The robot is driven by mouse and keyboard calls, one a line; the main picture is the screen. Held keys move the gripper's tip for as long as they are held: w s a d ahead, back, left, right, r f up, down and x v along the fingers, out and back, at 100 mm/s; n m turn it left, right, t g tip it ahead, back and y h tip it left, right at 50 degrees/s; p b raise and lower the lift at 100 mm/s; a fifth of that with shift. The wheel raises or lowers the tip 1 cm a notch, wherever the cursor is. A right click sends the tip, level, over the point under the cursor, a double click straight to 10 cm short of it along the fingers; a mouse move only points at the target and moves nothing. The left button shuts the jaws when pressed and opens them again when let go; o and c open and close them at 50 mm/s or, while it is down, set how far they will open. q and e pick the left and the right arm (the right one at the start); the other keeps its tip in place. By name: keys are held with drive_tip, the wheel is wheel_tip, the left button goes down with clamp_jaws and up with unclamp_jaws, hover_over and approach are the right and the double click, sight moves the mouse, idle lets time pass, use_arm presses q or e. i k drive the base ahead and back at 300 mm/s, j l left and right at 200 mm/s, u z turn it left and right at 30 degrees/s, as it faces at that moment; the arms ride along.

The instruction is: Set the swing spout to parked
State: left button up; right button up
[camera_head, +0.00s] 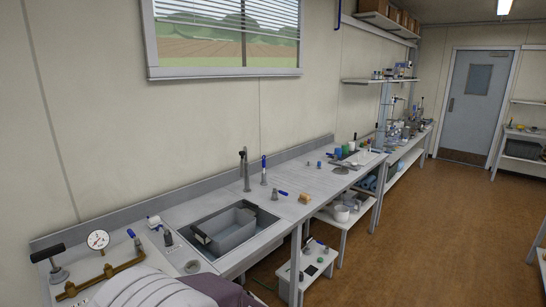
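A slim grey upright fixture (246,172), which looks like the swing spout, stands at the back edge of the sink (227,232) on the left part of the bench. Its top is near the wall, and it is too small to tell which way its outlet points. A blue-handled valve (263,170) stands upright just right of it. No parked mark or label can be read. Neither of my grippers is in view.
A grey bin sits in the sink. A brass pipe with a pressure gauge (98,240) and a black-handled fitting (48,258) are at the left. The floor (440,230) right of the bench is clear.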

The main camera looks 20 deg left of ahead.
sight(243, 155)
drive_tip(key=i+u, duration=0.45)
drive_tip(key=i+l+u, duration=0.15)
drive_tip(key=i+u, duration=0.3)
drive_tip(key=i+l+u, duration=0.3)
drive_tip(key=i+u, duration=0.15)
drive_tip(key=i+l+u, duration=0.45)
drive_tip(key=k, duration=0.05)
